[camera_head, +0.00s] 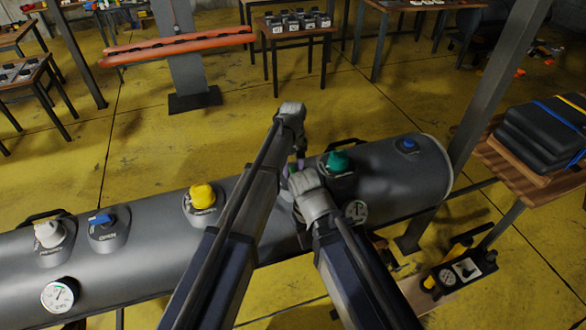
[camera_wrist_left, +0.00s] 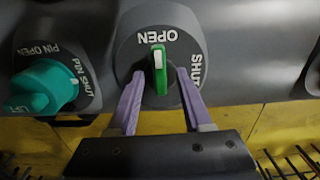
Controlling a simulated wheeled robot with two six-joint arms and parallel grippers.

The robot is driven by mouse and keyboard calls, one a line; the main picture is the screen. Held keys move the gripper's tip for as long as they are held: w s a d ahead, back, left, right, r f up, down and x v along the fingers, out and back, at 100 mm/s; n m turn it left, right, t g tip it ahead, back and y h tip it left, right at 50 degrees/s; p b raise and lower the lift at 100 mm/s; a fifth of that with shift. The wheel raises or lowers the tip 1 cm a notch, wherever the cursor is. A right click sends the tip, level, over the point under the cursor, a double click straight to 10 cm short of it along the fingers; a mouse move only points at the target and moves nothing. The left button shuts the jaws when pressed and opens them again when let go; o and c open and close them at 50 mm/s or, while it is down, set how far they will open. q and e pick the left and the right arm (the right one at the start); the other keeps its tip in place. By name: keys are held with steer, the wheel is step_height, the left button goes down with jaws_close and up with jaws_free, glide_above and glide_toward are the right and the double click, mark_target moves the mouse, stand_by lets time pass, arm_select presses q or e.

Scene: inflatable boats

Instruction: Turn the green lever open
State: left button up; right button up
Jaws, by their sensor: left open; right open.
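The green lever (camera_wrist_left: 160,75) has a white stripe at one end and sits on a dark round plate marked OPEN and SHUT. In the left wrist view the striped end points up toward OPEN. My left gripper (camera_wrist_left: 160,78) is open, with one purple finger on each side of the lever and small gaps showing. In the head view the lever is hidden behind my arms. My right gripper (camera_head: 288,178) is open over the tank, left of the teal knob (camera_head: 337,161); its fingers are mostly hidden.
The grey tank (camera_head: 390,180) also carries a yellow knob (camera_head: 202,196), a blue lever (camera_head: 101,219), a white knob (camera_head: 49,234) and gauges. The teal knob (camera_wrist_left: 43,88) is close beside the lever plate. A wooden table with black cases (camera_head: 545,135) stands at right.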

mark_target(293, 170)
arm_select(q)
steer(key=shift+r, duration=0.1)
step_height(293, 170, up, 8)
steer(key=p, duration=0.8)
steer(key=shift+f, duration=0.2)
steer(key=s+a+m, duration=0.4)
steer(key=s+a, duration=1.5)
steer(key=s, duration=0.2)
steer(key=s+d+f+m+y+b, duration=0.1)
steer(key=s+d+f+m+b, duration=0.2)
steer(key=s+d+f+b, duration=0.2)
steer(key=d+f+b, duration=0.3)
steer(key=d+b, duration=0.1)
steer(key=d, duration=0.2)
steer(key=shift+s+d+f+m, duration=0.2)
steer(key=shift+d+f+m, duration=0.1)
steer(key=shift+f, duration=0.1)
